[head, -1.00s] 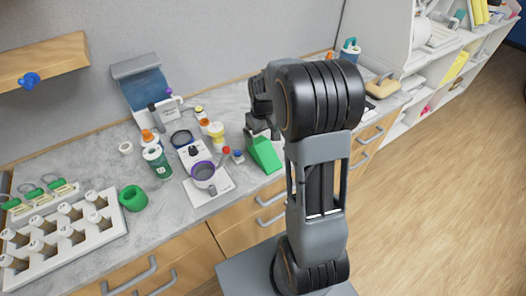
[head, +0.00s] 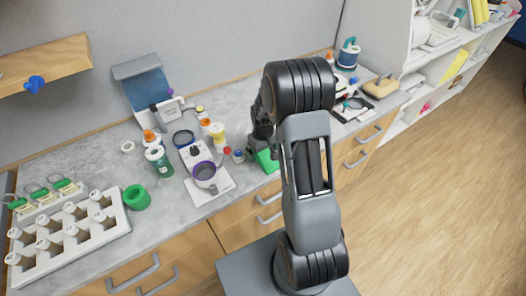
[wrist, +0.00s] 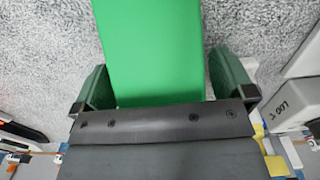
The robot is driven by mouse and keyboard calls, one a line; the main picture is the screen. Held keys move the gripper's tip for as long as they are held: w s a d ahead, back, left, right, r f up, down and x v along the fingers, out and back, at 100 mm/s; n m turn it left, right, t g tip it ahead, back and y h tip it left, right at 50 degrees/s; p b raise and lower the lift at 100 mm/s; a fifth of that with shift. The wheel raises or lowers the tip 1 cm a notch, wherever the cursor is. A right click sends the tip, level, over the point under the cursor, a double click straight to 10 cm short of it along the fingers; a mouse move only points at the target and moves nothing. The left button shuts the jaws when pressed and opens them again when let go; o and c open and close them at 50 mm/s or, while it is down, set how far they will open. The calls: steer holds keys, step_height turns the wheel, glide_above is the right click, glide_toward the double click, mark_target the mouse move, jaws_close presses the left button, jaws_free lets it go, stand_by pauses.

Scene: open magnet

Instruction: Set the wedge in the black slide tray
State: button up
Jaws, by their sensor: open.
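The green wedge (head: 268,162) lies on the grey counter in the middle of the head view, partly hidden by my arm. It fills the upper middle of the wrist view (wrist: 155,50). My gripper (wrist: 162,82) is open, with one finger on each side of the wedge; a small gap shows beside each finger. In the head view my gripper (head: 264,142) is down at the wedge, mostly hidden behind my arm. The black slide tray (head: 366,104) lies flat on the counter to the right, near the front edge, with small items on or beside it.
A scale-like device with a purple-rimmed cup (head: 204,172) stands left of the wedge. Bottles (head: 158,160), a green ring-shaped piece (head: 136,198) and a white vial rack (head: 70,240) are further left. A teal-topped jar (head: 348,56) stands behind the tray.

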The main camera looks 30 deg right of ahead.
steer(key=shift+c, duration=0.4)
steer(key=c, duration=1)
steer(key=shift+o, duration=0.2)
steer(key=shift+r, duration=0.15)
